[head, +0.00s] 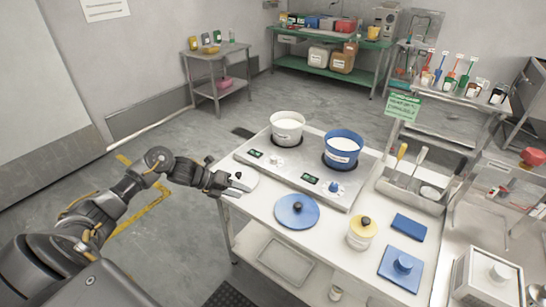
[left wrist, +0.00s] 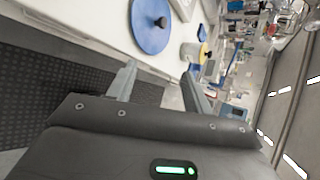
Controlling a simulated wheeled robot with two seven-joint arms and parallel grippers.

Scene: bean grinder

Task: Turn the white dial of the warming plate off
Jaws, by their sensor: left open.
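The warming plate (head: 303,172) is a flat metal unit on the table in the head view. A white pot (head: 287,130) and a blue pot (head: 342,150) stand on it. A small pale dial (head: 279,161), seemingly the white one, sits on its front strip below the white pot; its setting is too small to read. A blue dial (head: 334,187) is farther right. My left gripper (head: 242,183) is open and empty near the plate's left front corner, over a white lid it partly hides. Both its fingers show apart in the left wrist view (left wrist: 158,88). My right gripper is out of view.
A blue lid (head: 297,211) with a dark knob lies in front of the plate and also shows in the left wrist view (left wrist: 152,22). A yellow-topped jar (head: 361,233) and blue items stand to the right. A tool tray (head: 409,190) is right of the plate.

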